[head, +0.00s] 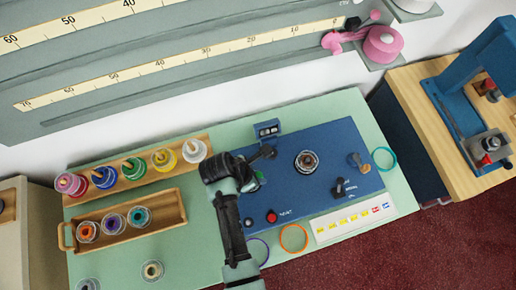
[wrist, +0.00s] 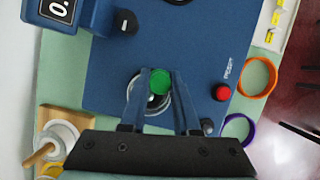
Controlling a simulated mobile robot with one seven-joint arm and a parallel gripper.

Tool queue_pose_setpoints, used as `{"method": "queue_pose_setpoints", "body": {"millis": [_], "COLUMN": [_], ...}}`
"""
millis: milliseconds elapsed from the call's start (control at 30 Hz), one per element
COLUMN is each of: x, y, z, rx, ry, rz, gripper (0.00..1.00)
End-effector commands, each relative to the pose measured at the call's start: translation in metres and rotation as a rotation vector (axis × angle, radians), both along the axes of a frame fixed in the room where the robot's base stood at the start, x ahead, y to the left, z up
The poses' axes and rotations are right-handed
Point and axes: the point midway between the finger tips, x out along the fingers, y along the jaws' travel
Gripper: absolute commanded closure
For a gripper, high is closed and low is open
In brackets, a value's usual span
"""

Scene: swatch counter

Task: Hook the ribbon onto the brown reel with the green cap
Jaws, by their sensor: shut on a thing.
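My gripper (wrist: 158,85) is shut on the green cap of a reel (wrist: 159,81). A pale round rim shows below the cap between and behind the fingers. The fingers hide part of it, and I cannot tell its body colour. In the head view my gripper (head: 255,176) is over the left part of the blue mat, with a bit of green beside it. I cannot make out a loose ribbon.
A rack (head: 138,185) of coloured spools and a wooden tray (head: 158,226) with 3 reels stand at left. A display box (head: 268,130) is at the mat's back edge. A red button (wrist: 221,92) is near the front. Orange (head: 293,238) and teal (head: 384,158) rings lie beside the mat.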

Motion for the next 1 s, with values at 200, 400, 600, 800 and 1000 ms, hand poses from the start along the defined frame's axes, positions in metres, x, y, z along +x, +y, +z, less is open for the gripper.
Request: {"method": "queue_pose_setpoints", "body": {"millis": [200,400,600,800,1000], "x": [-0.003,-0.003,-0.002,-0.001,-0.001], "y": [0.000,0.000,0.000,0.000,0.000], "z": [-0.003,0.004,0.021,0.036,0.049], "rx": [0.002,0.001,0.001,0.000,0.000], "ry": [0.007,0.008,0.005,0.004,0.003], "rz": [0.000,0.000,-0.001,0.000,-0.001], "gripper": [1.00,1.00,1.00,1.00,1.00]}}
